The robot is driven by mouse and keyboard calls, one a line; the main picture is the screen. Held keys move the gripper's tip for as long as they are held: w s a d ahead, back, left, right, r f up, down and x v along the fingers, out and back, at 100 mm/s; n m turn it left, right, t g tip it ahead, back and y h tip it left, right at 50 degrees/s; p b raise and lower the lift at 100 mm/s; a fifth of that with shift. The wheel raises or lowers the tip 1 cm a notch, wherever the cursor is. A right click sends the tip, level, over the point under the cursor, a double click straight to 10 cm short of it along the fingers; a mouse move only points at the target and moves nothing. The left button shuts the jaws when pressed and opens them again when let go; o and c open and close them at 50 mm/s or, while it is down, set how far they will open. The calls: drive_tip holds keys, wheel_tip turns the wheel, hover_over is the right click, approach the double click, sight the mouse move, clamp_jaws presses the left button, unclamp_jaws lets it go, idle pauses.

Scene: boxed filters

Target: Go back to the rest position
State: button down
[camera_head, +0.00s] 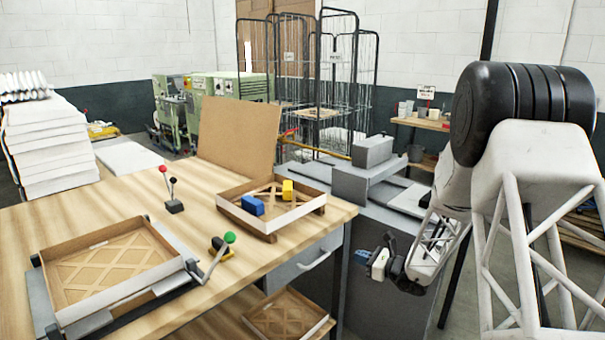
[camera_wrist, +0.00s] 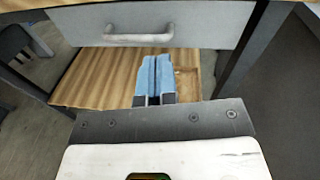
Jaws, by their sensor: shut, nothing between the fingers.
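My gripper (camera_head: 372,262) hangs off the right front side of the wooden table (camera_head: 190,222), beside the table's drawer and apart from it. In the wrist view its two blue fingers (camera_wrist: 153,78) lie side by side, shut, with nothing between them. Beyond them are the drawer front with its handle (camera_wrist: 138,34) and the wooden lower shelf (camera_wrist: 100,80). My arm reaches down to the gripper from the right of the head view.
A box with a lattice (camera_head: 105,262) sits in a fixture at the table's front left. Another box (camera_head: 246,222) holds a blue block (camera_head: 252,205) and a yellow block (camera_head: 287,190). Levers stand between them. A grey machine (camera_head: 365,215) stands behind my gripper. A box (camera_head: 285,315) lies on the lower shelf.

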drive_tip(key=s+a+r+n+g+h, duration=0.1)
drive_tip(key=s+a+r+n+g, duration=0.3)
drive_tip(key=s, duration=0.3)
drive_tip(key=s+a+r+n+g+h, duration=0.1)
drive_tip(key=s+a+r+n+g, duration=0.1)
drive_tip(key=s+r+n, duration=0.35)
drive_tip(key=s+a+r+n+g+h, duration=0.1)
drive_tip(key=s+a+r+n+g, duration=0.3)
drive_tip(key=s, duration=0.5)
drive_tip(key=s+d+r+n+h, duration=0.2)
drive_tip(key=s+n+h, duration=0.1)
drive_tip(key=s, duration=0.6)
drive_tip(key=s+d+r+n+t+h, duration=0.1)
drive_tip(key=s+d+r+n+h, duration=0.2)
drive_tip(key=s, duration=0.6)
drive_tip(key=s+d+r+n+t+h, duration=0.1)
drive_tip(key=s+d+r+n+h, duration=0.1)
drive_tip(key=s, duration=0.7)
drive_tip(key=r+n+h, duration=0.1)
drive_tip(key=n+h, duration=0.1)
drive_tip(key=h, duration=0.1)
drive_tip(key=shift+d+r, duration=0.2)
drive_tip(key=shift+d, duration=0.1)
